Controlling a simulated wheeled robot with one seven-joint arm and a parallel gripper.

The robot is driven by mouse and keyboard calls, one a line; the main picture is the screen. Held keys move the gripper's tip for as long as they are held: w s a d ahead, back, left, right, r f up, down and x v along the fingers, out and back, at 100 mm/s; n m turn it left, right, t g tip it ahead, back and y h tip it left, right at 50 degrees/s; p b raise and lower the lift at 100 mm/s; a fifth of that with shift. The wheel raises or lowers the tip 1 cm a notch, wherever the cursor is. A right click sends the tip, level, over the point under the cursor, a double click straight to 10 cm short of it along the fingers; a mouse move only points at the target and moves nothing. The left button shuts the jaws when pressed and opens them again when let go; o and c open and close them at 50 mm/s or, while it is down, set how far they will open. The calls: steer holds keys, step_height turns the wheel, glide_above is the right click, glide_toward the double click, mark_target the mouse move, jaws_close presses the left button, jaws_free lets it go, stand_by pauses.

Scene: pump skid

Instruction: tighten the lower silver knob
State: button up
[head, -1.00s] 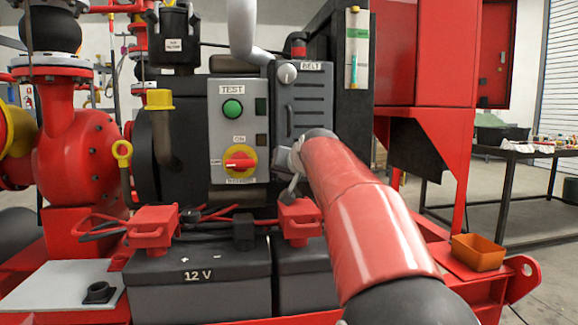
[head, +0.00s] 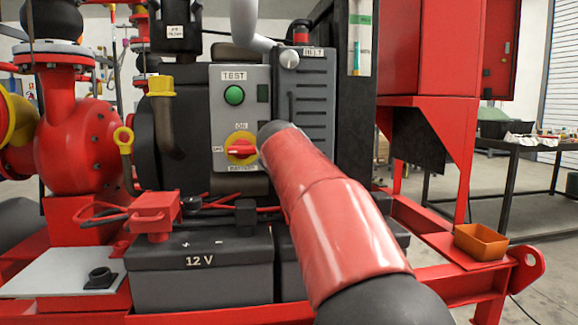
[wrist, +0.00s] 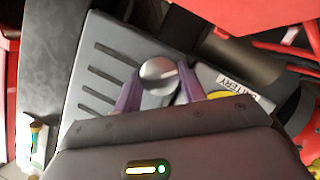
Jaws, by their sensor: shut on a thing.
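The lower silver knob (wrist: 157,69) is round and shiny, with a raised bar across its face. It sits near a corner of the slotted dark belt guard (wrist: 98,66) in the wrist view. My gripper (wrist: 161,87) has its two purple-grey fingers on either side of this knob and is shut on it. In the head view my red arm hides the gripper and the lower knob. The upper silver knob (head: 289,59) shows in the head view at the top left of the guard, beside the BELT label.
Left of my arm is the grey control box (head: 236,115) with a green TEST button and a red-yellow rotary switch. Below are the 12 V battery (head: 202,283) and a red battery clamp (head: 154,214). An orange tray (head: 480,242) stands at the right.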

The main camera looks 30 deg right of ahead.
steer(key=shift+a+f+n+t+h+b, duration=0.15)
steer(key=shift+n+h+b, duration=0.65)
steer(key=shift+n+b, duration=0.6)
steer(key=shift+d+f+n+t+h+b, duration=0.15)
steer(key=shift+n+h+b, duration=0.65)
steer(key=shift+n+b, duration=0.6)
steer(key=shift+a+r, duration=0.1)
steer(key=o, duration=1)
steer(key=shift+c, duration=0.2)
steer(key=v, duration=0.7)
steer(key=shift+s+a+b, duration=0.25)
steer(key=shift+s+b, duration=0.05)
steer(key=shift+b, duration=0.05)
